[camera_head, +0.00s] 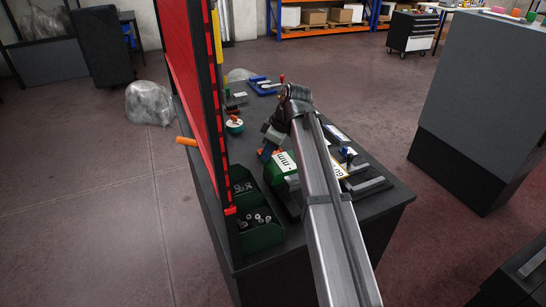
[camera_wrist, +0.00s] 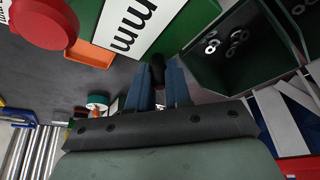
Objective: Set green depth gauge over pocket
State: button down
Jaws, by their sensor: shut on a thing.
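The green depth gauge (camera_head: 282,170) has a white label marked "mm" and is near the middle of the dark workbench, partly hidden behind my arm. In the wrist view, the gauge's green body and white label (camera_wrist: 128,22) fill the top, beyond my fingertips. My gripper (camera_wrist: 160,77) has its blue fingers shut on a short dark part beside the green body, which looks like part of the gauge. In the head view, my gripper (camera_head: 266,152) is at the gauge's upper left. I cannot make out the pocket or tell whether the gauge touches what is below.
Green bins (camera_head: 262,238) with washers and nuts stand at the bench's front left, close to the gauge; one also shows in the wrist view (camera_wrist: 212,78). A tall red panel (camera_head: 190,95) edges the left side. A red knob (camera_wrist: 45,20) appears at upper left.

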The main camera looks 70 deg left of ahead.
aim_at(284, 163)
jog(key=shift+a+r, duration=0.1)
jog(key=shift+a, duration=0.15)
jog(key=c, duration=1.4)
grip_release()
jog(key=shift+a, duration=0.1)
jog(key=o, duration=0.3)
jog(key=shift+o, duration=0.2)
jog(key=v, duration=1.3)
jog(key=shift+d+r, duration=0.25)
jog(key=shift+d, duration=0.1)
jog(key=shift+w, duration=0.15)
